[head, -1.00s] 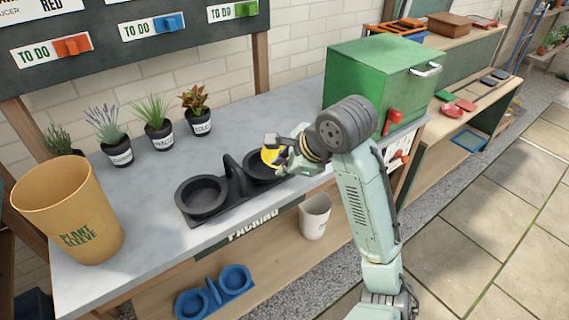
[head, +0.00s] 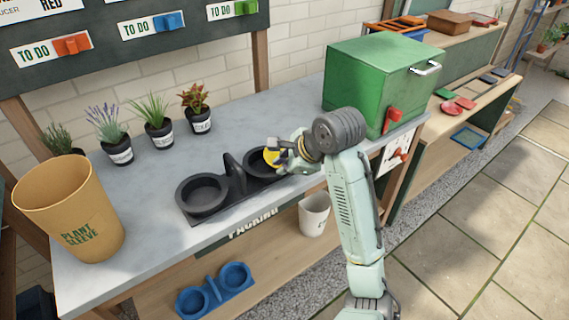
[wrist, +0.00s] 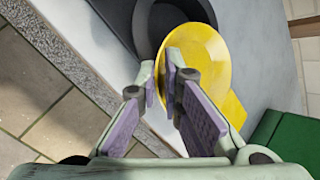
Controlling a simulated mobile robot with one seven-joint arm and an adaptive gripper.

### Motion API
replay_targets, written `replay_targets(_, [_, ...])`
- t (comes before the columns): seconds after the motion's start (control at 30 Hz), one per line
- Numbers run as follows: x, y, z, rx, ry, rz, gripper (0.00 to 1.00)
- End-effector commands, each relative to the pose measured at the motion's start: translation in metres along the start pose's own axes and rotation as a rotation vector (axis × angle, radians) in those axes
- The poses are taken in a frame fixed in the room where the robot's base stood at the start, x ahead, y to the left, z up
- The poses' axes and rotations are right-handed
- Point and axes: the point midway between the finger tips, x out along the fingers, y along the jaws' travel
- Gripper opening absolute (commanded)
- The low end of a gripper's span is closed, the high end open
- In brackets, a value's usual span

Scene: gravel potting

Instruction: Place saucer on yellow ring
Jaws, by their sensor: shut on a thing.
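A yellow saucer (wrist: 208,62) is pinched at its near edge between my fingertips (wrist: 162,78) in the wrist view. In the head view it is a small yellow patch (head: 270,157) beside my gripper (head: 281,152), partly hidden by it. The saucer overlaps the right cup of the black two-cup carrier (head: 204,193) on the bench. I cannot tell whether it touches the cup. Another flat yellow piece (wrist: 235,108) shows just past the saucer's edge in the wrist view. It is partly covered, and I cannot tell whether it is the yellow ring.
A green box (head: 372,85) with a red handle stands right of my gripper. Several potted plants (head: 158,137) line the bench's back. A tan plant sleeve bin (head: 70,205) stands at the left. A white pot (head: 313,217) and a blue carrier (head: 215,290) are on the shelf below.

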Motion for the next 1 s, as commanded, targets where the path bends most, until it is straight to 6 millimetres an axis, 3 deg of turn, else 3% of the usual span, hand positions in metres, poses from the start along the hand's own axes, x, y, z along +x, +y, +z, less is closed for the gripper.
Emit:
replay_targets(0.07, [0.002, 0.001, 0.0, 0.0, -0.002, 0.0, 0.0])
replay_targets(0.1, [0.003, 0.002, -0.001, 0.0, -0.001, 0.001, 0.08])
replay_targets(0.4, [0.002, 0.002, -0.001, 0.0, 0.0, 0.001, 0.28])
replay_targets(0.83, [-0.005, -0.003, 0.001, 0.0, 0.003, -0.002, 0.28])
replay_targets(1.0, [-0.04, -0.004, 0.0, 0.0, 0.004, -0.006, 0.28])
